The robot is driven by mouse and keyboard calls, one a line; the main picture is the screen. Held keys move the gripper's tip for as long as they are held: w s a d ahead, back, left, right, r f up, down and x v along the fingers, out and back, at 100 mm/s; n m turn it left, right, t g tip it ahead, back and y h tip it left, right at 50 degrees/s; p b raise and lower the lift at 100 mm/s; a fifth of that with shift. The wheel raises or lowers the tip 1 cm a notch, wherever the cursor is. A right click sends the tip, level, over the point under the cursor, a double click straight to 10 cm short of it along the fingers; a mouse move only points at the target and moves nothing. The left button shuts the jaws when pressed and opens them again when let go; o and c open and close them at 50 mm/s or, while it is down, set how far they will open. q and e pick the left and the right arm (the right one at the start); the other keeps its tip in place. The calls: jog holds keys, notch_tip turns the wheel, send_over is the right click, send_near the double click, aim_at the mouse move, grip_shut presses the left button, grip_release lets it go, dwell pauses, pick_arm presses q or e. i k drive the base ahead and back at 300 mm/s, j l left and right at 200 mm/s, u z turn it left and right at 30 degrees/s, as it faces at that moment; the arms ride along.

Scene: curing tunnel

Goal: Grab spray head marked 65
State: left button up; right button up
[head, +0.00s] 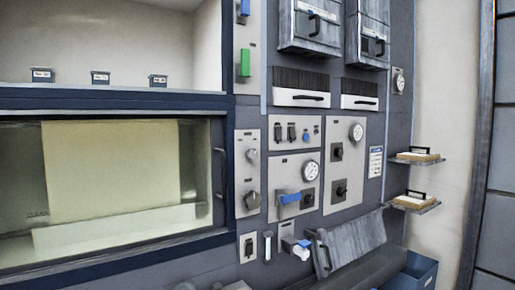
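I cannot make out a spray head marked 65. Three small dark blue boxes with white labels stand spaced apart on the ledge above the window: a left box (41,75), a middle box (100,77) and a right box (158,80). Their label marks are too small to read. A white and blue fitting (296,246) sticks out low on the panel, and I cannot tell what it is. Neither of my grippers is in view.
A wide dark-framed window (130,170) fills the left. Control panels with gauges, switches and a blue-handled lever (290,198) are at the centre. Two small shelves (430,208) (432,160) jut out at right. A blue bin (420,272) stands low at right.

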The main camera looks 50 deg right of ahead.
aim_at(156, 80)
jog(key=z, duration=1)
jog(key=l+z, duration=0.2)
jog(key=z, duration=0.25)
jog(key=l+z, duration=0.2)
jog(key=z, duration=0.3)
jog(key=i+l, duration=0.2)
jog(key=l, duration=0.2)
jog(key=i+l, duration=0.15)
jog(key=l, duration=0.2)
jog(key=i+l, duration=0.2)
jog(key=l, duration=0.2)
jog(key=u, duration=2.05)
